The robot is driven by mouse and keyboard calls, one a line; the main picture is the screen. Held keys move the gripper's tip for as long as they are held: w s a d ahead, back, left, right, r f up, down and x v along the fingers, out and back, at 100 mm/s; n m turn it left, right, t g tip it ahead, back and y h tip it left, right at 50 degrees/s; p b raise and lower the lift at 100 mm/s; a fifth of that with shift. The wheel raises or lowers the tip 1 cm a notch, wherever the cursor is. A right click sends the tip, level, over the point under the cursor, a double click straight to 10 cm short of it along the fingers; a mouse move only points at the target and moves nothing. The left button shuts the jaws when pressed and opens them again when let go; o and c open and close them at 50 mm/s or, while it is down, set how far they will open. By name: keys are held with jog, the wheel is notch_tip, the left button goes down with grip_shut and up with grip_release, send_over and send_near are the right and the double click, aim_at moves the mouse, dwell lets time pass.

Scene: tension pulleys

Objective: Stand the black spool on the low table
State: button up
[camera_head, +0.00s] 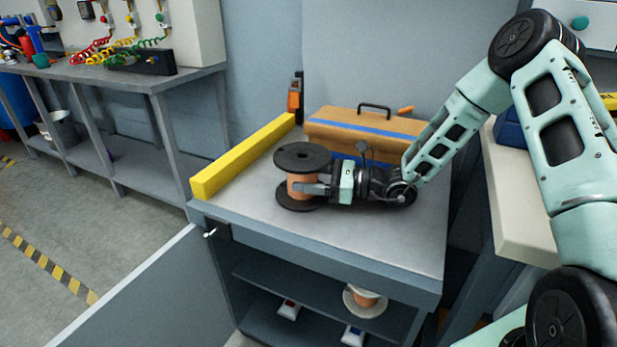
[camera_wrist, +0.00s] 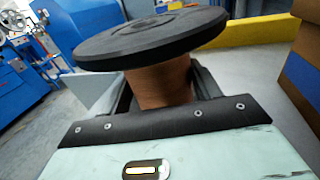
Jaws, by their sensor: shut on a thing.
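The black spool (camera_head: 302,156) has two black round flanges and a copper-coloured winding between them. It stands upright over the left part of the grey low table (camera_head: 360,232). Its lower flange is at or just above the table top; I cannot tell whether it touches. My gripper (camera_head: 312,187) comes in level from the right and is shut on the spool's winding, between the flanges. In the wrist view, the upper flange (camera_wrist: 150,38) spans above the fingers, and the winding (camera_wrist: 160,84) sits between them. The lower flange is hidden there.
A yellow bar (camera_head: 243,157) runs along the table's left edge. A brown toolbox (camera_head: 365,128) with a blue stripe stands at the back, near my arm. Another spool (camera_head: 362,300) lies on a shelf below. A door (camera_head: 150,295) hangs open. The front table top is clear.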

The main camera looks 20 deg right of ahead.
jog(key=o, duration=1.6)
jog(key=shift+r, duration=0.1)
jog(key=shift+s+d, duration=0.15)
jog(key=shift+d, duration=0.15)
jog(key=p+v, duration=0.2)
jog(key=v, duration=0.4)
jog(key=shift+r, duration=0.1)
jog(key=shift+s+d+p, duration=0.25)
jog(key=shift+d+p, duration=0.05)
jog(key=shift+d, duration=0.05)
